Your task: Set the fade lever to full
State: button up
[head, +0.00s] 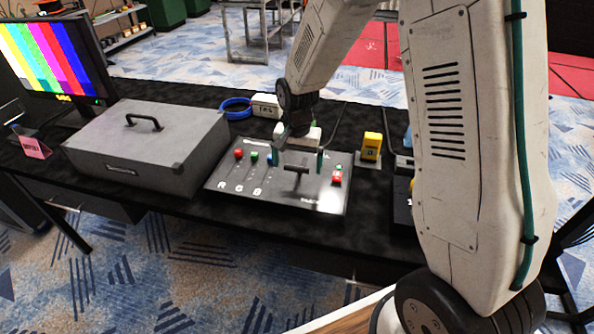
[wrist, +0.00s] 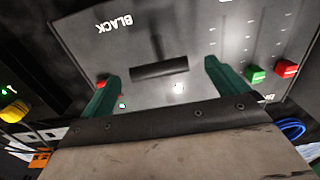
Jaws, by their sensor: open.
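The fade lever (head: 296,169) is a black T-shaped handle on a dark grey control panel (head: 235,192). In the wrist view its crossbar (wrist: 160,69) lies across the middle, and its slot runs from it toward the word BLACK at the panel's edge. My gripper (head: 296,163) is open above the panel, with green fingertips. In the wrist view the fingers (wrist: 161,75) stand on either side of the crossbar, apart from its ends. I cannot tell how far above the panel the fingertips are.
A grey case (head: 140,150) lies left of the panel. A yellow device (head: 371,146) stands to the right. A blue cable coil (head: 236,108) lies behind.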

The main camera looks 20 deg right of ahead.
aim_at(297, 171)
jog(key=shift+f, duration=1.8)
jog(key=shift+c, duration=0.3)
jog(key=c, duration=1.3)
jog(key=shift+o, duration=0.2)
